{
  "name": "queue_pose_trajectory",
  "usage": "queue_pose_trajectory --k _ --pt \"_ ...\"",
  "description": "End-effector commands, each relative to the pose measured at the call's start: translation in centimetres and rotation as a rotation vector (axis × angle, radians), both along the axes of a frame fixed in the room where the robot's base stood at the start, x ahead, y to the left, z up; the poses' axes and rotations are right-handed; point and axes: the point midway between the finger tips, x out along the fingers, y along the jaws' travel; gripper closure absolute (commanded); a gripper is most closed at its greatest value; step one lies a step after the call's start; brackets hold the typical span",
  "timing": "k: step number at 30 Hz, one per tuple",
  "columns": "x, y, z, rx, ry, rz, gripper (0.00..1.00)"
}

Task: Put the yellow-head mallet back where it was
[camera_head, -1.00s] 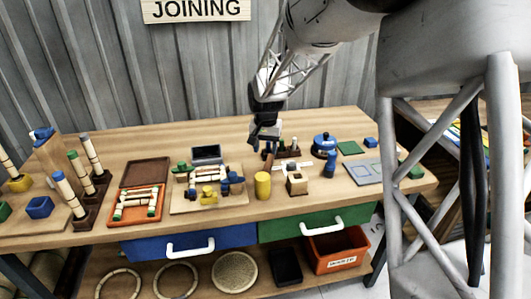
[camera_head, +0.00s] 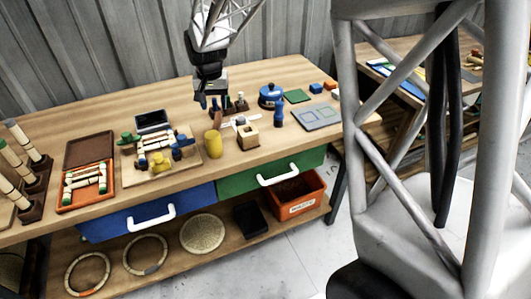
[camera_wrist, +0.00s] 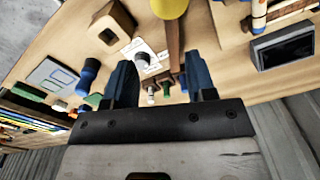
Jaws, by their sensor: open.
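The yellow-head mallet lies on the bench, its yellow head (camera_head: 213,145) toward the front edge and its brown handle (camera_head: 217,119) reaching back. In the wrist view the yellow head (camera_wrist: 169,7) is at the top edge and the handle (camera_wrist: 173,42) runs down toward the space between my fingers. My gripper (camera_head: 212,102) is above the handle end in the head view. In the wrist view its two blue fingers (camera_wrist: 160,78) are wide apart with nothing held between them. I cannot tell the exact height of the fingertips over the handle.
A wooden block with a hole (camera_head: 247,133), a white card (camera_head: 229,121) and a blue bottle-shaped object (camera_head: 278,116) stand to the right. A board of parts (camera_head: 128,165) and an orange tray (camera_head: 65,197) are left. Blue (camera_head: 150,215) and green (camera_head: 262,174) drawers are below.

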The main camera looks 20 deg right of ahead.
Motion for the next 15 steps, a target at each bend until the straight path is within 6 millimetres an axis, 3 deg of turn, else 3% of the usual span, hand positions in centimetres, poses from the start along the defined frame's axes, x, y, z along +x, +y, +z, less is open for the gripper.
queue_pose_trajectory --k 6,15 --pt "-5.8 -0.4 3.8 -0.003 -0.035 0.051 0.49" --pt "-14.4 -1.0 7.3 -0.010 -0.078 0.128 0.49"
